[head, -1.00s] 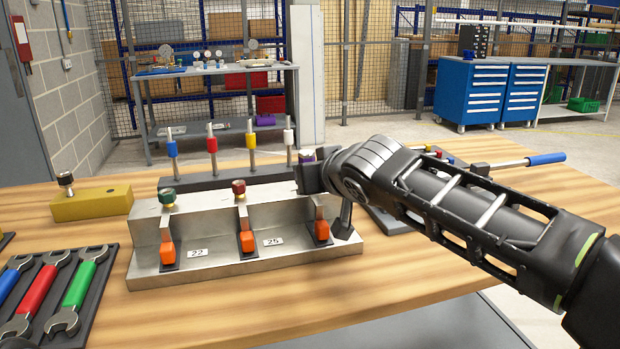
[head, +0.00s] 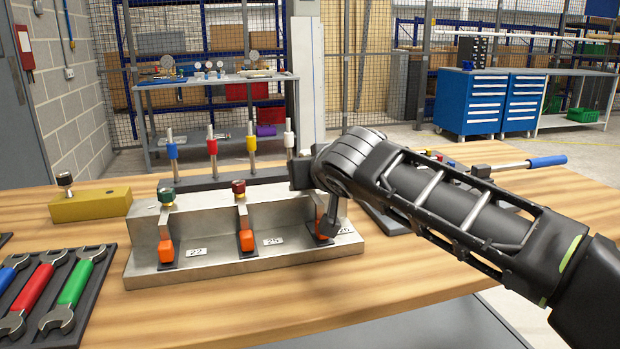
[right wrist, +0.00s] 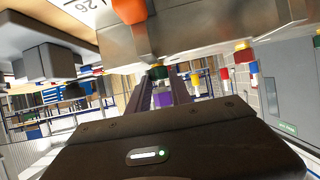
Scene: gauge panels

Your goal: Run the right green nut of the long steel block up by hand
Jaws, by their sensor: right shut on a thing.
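The long steel block (head: 215,258) stands on the wooden table with three stations. A green nut (head: 166,192) tops the left station and a red nut (head: 239,187) the middle one. The right station, by the label 26 (right wrist: 90,4), is mostly behind my right arm in the head view. In the right wrist view its green nut (right wrist: 159,72) sits between the fingertips of my right gripper (right wrist: 163,82), which is shut on it. An orange tag (right wrist: 130,9) shows near this station. My left gripper is in neither view.
A dark rack of posts with coloured collars (head: 212,147) stands close behind the block. A yellow block (head: 90,205) is at left, and a tray of wrenches (head: 65,300) at front left. A blue-handled tool (head: 545,161) lies at right.

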